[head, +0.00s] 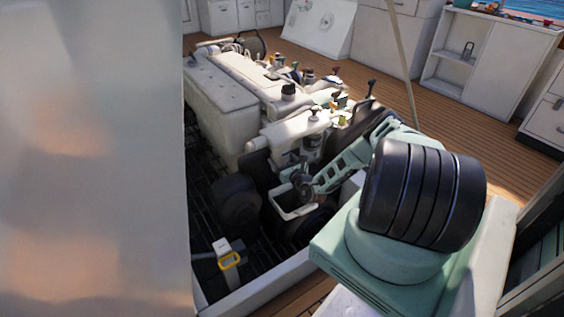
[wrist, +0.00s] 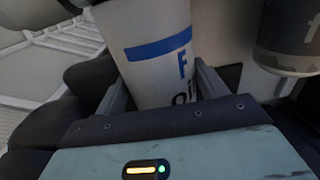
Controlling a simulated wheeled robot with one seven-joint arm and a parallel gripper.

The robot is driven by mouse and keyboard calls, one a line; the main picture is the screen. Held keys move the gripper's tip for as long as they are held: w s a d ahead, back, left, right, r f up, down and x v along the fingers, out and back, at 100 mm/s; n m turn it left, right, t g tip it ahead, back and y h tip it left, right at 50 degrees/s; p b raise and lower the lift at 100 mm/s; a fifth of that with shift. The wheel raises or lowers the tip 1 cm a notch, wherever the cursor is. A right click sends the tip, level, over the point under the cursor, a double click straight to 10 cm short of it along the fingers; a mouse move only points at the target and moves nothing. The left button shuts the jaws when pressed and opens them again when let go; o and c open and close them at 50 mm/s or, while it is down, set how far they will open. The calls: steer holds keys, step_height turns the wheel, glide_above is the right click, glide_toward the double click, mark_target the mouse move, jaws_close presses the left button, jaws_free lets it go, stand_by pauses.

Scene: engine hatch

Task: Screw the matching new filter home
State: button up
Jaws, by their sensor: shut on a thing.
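A white filter (wrist: 158,60) with a blue band and partly visible dark blue lettering stands between the two fingers of my gripper (wrist: 162,88) in the wrist view. The fingers are shut on its sides, and it leans slightly in the picture. Its upper end is cut off by the frame, and its lower part is hidden behind the gripper body. In the head view my gripper (head: 301,184) is low beside the engine (head: 258,90); the filter cannot be made out clearly there.
A dark grey canister (wrist: 290,38) with a pale letter is close on the right in the wrist view. In the head view a white-rimmed tray (head: 294,211) sits below my gripper. A pale blurred surface blocks the left side.

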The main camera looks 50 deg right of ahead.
steer(key=shift+d+f+n+y+b, duration=0.15)
steer(key=shift+d+n+y+b, duration=0.1)
steer(key=shift+n+y+b, duration=0.45)
steer(key=shift+n+t+y+b, duration=0.45)
steer(key=shift+y+b, duration=0.25)
steer(key=shift+y, duration=0.4)
steer(key=shift+r+n+y, duration=0.2)
steer(key=shift+n+y, duration=0.05)
steer(key=shift+y, duration=0.05)
steer(key=y+b, duration=0.1)
steer(key=n+y+b, duration=0.1)
steer(key=b, duration=0.1)
steer(key=shift+d+f+n+y, duration=0.2)
steer(key=shift+f+n+y, duration=0.05)
steer(key=shift+n+y, duration=0.05)
steer(key=shift+r+n+y+b, duration=0.3)
steer(key=shift+n+y+b, duration=0.2)
steer(key=shift+y+b, duration=0.25)
